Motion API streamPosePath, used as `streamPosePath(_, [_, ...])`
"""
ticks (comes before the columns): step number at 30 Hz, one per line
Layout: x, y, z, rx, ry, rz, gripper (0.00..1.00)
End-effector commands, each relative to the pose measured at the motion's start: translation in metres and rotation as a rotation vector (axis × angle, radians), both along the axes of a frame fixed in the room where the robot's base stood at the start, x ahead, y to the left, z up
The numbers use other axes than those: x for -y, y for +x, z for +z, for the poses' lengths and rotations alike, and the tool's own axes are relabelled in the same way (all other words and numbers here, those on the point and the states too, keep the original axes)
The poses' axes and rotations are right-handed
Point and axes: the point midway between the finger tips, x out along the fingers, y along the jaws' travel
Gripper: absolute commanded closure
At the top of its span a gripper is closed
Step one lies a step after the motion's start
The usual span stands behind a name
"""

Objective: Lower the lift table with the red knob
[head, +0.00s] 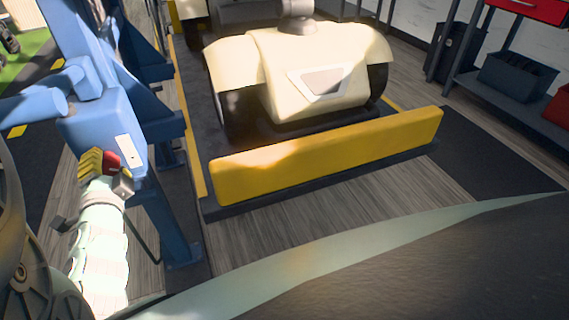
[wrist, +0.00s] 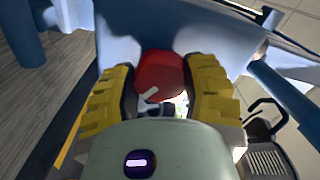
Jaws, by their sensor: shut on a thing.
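The red knob (wrist: 160,76) sits on the face of a blue box on the lift's post, with a white pointer mark at its lower left in the wrist view. My gripper (wrist: 160,88) has its yellow ribbed fingers on either side of the knob, shut on it. In the head view my gripper (head: 103,165) is at the blue box (head: 105,135), and part of the red knob (head: 112,159) shows beside the fingers. The lift table (head: 330,158), with a yellow front barrier, bears a cream scooter (head: 320,65). The table appears low, close to the floor.
A blue post (head: 168,215) stands right beside my gripper. A shelf (head: 505,100) with dark bins is at the right. Wooden floor lies open in front of the yellow barrier. A pedal-like black part (wrist: 268,160) shows at the wrist view's lower right.

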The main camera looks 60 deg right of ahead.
Motion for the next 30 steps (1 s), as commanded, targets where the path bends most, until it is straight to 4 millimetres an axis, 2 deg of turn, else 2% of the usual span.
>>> streamPosePath(20, [-0.0010,0.0003,-0.0016,0.030,0.053,0.004,0.89])
streamPosePath(21, [-0.0011,0.0004,-0.0017,0.030,0.053,0.004,0.47])
streamPosePath(30, [-0.0006,0.0002,-0.0008,0.031,0.051,0.002,0.19])
